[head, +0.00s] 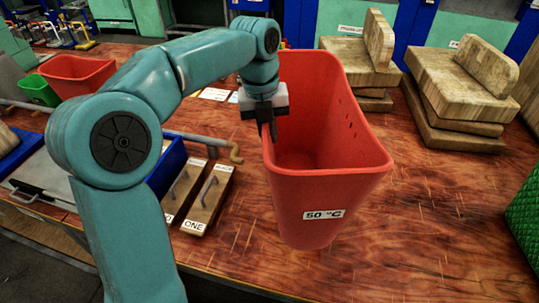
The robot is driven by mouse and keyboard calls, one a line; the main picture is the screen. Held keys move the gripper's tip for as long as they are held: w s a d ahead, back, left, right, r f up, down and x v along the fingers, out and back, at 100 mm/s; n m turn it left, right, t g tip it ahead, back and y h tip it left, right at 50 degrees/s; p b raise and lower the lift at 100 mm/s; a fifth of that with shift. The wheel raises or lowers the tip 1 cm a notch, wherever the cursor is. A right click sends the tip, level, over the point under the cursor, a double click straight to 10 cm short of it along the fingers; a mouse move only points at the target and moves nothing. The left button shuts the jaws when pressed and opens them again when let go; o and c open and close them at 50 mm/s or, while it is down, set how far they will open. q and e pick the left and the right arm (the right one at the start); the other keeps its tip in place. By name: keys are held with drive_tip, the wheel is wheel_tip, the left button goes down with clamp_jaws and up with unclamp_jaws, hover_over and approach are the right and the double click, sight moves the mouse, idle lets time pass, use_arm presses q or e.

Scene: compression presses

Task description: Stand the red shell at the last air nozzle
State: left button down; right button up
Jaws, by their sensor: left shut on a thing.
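The red shell (330,190) is a large, open-topped, tapered red bin with a white "50 °C" label on its near side. It is roughly upright over the wooden bench. I cannot tell if its bottom touches the bench. My left gripper (269,128) points down and is shut on the shell's left rim. A grey pipe with a curved brass end (236,152), possibly an air nozzle, lies left of the shell. My left arm hides part of the area further left. My right gripper is out of view.
Two wooden blocks with handles (207,199), one marked "ONE", lie left of the shell. Stacked wooden boards (450,88) stand at the back right. A smaller red bin (75,76) and green bin (37,90) are far left. A green textured thing (524,222) is at the right edge. The front-right bench (440,225) is clear.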

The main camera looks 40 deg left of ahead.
use_arm(q)
wheel_tip(320, 180, down, 2)
drive_tip(key=shift+a, duration=0.1)
wheel_tip(320, 180, down, 4)
drive_tip(key=shift+r, duration=0.1)
drive_tip(key=shift+b, duration=0.3)
drive_tip(key=c, duration=1.2)
unclamp_jaws()
drive_tip(key=shift+f, duration=0.2)
drive_tip(key=shift+r, duration=0.1)
